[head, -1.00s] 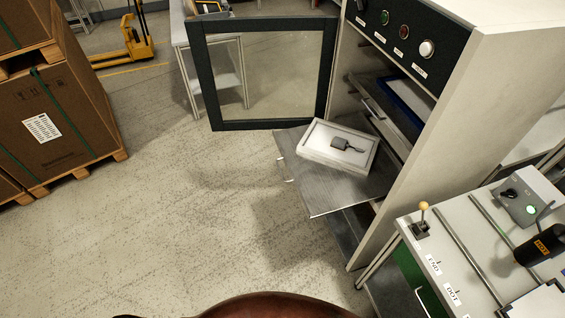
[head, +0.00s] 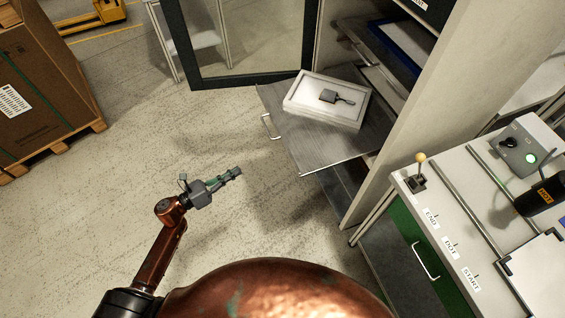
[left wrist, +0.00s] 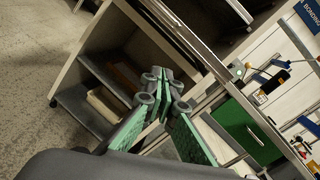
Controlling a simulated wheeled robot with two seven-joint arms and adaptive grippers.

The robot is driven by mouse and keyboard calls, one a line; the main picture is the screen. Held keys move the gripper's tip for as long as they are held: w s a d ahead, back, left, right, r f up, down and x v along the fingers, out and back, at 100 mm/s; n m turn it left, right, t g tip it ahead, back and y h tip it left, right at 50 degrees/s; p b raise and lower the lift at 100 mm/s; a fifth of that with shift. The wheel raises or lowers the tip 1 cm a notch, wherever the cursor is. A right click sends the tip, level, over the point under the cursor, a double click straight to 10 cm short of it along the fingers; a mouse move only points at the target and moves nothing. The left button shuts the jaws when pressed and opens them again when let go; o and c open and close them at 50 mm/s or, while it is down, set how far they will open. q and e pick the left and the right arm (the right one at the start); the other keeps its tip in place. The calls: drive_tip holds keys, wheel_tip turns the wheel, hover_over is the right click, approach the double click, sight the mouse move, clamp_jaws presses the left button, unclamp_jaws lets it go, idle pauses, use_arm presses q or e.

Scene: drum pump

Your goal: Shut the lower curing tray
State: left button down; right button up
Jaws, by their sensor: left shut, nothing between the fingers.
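The lower curing tray (head: 300,148) is a grey metal sheet pulled out of the front of the curing cabinet (head: 440,110). A pale handle (head: 268,126) is on its front edge. My right gripper is not in view.
The cabinet's framed glass door (head: 250,82) stands open behind the tray. An upper tray (head: 395,45) with a blue-edged item is inside. A workbench (head: 470,215) with a lever stands at the right. Boxes on a pallet (head: 45,100) stand left. The floor between is clear.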

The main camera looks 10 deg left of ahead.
use_arm(q)
drive_tip(key=s+d+r+m+g+h, duration=0.3)
drive_tip(key=d+r+m, duration=0.25)
drive_tip(key=m, duration=0.25)
approach(291, 159)
drive_tip(key=x, duration=0.6)
drive_tip(key=shift+w+d+f, duration=0.15)
drive_tip(key=shift+w+d, duration=0.1)
drive_tip(key=shift+d, duration=0.05)
